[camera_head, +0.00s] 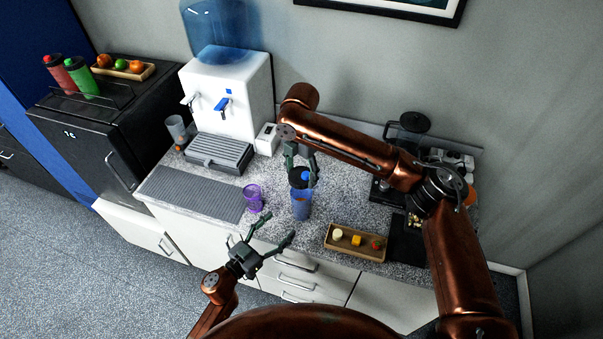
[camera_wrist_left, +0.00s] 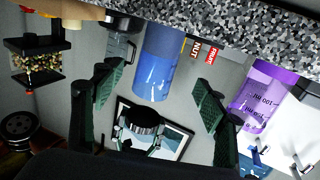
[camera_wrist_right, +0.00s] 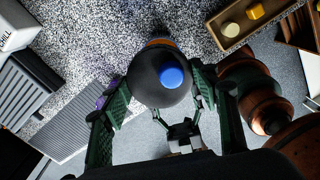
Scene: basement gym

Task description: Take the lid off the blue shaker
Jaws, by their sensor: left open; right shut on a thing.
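The blue shaker (camera_head: 301,206) stands upright on the counter, a translucent cup. It also shows, upside down, in the left wrist view (camera_wrist_left: 155,70). The black lid (camera_head: 299,176) with a blue cap is gripped by my right gripper (camera_head: 302,172) just above the cup. In the left wrist view the lid (camera_wrist_left: 143,122) appears apart from the cup's rim, with a small gap. The right wrist view shows the lid (camera_wrist_right: 163,85) between the fingers, hiding most of the cup. My left gripper (camera_head: 277,228) is open and empty, in front of the counter's edge, short of the cup.
A purple cup (camera_head: 253,198) stands left of the shaker. A wooden tray (camera_head: 356,254) with small food items lies to its right. A water dispenser (camera_head: 229,97) and drip tray (camera_head: 218,153) are behind left. A coffee maker (camera_head: 408,128) stands behind right. The grey mat (camera_head: 190,193) is clear.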

